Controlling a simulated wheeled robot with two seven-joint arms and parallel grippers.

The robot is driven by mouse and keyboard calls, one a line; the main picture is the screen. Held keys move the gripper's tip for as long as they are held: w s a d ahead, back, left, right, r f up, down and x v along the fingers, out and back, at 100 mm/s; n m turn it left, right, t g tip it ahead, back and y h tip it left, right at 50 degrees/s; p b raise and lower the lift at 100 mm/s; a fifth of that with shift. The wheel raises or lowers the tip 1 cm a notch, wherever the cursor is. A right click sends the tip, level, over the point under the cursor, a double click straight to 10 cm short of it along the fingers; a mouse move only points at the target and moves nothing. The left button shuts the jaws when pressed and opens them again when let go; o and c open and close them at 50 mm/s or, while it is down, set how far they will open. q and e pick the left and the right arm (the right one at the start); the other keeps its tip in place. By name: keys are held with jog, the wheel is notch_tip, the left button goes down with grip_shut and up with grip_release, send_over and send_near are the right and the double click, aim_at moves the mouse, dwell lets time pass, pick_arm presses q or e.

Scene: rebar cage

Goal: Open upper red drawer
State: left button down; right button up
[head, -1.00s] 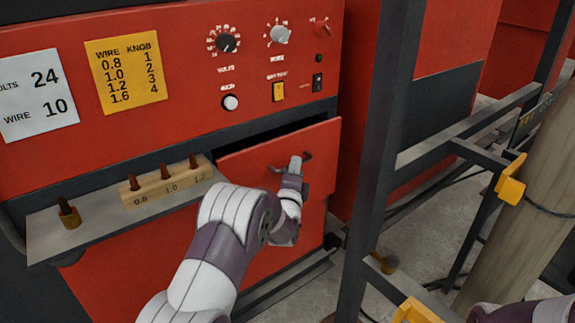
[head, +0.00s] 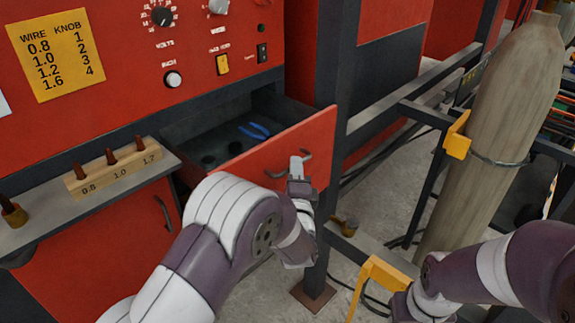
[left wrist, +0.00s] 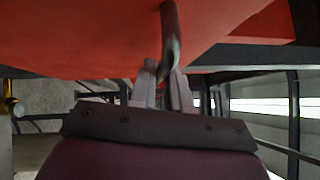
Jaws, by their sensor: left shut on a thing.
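The upper red drawer (head: 262,158) stands pulled out from the red machine in the head view. Its dark inside shows, with blue-handled pliers (head: 254,131) and small dark round things in it. My left gripper (head: 298,170) is at the drawer front, shut on its dark handle (head: 306,156). In the left wrist view the handle (left wrist: 170,35) comes down between the fingers (left wrist: 162,88), under the red drawer front. My right arm shows at the lower right of the head view; its fingertips are not clearly seen.
A shelf with a wooden block of tips (head: 114,172) is left of the drawer. A lower red door (head: 105,235) has its own handle. A dark upright post (head: 330,150) stands close to the drawer's right end. A gas cylinder (head: 505,125) and yellow brackets (head: 457,136) are further right.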

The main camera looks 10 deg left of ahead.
dwell(0.3)
pick_arm(q)
jog(key=c, duration=1.2)
grip_release()
jog(key=shift+o, duration=0.2)
jog(key=s+d+f+b, duration=0.1)
jog(key=s, duration=1.1)
jog(key=shift+s+d+f, duration=0.25)
jog(key=shift+s+f, duration=0.05)
jog(key=shift+f, duration=0.1)
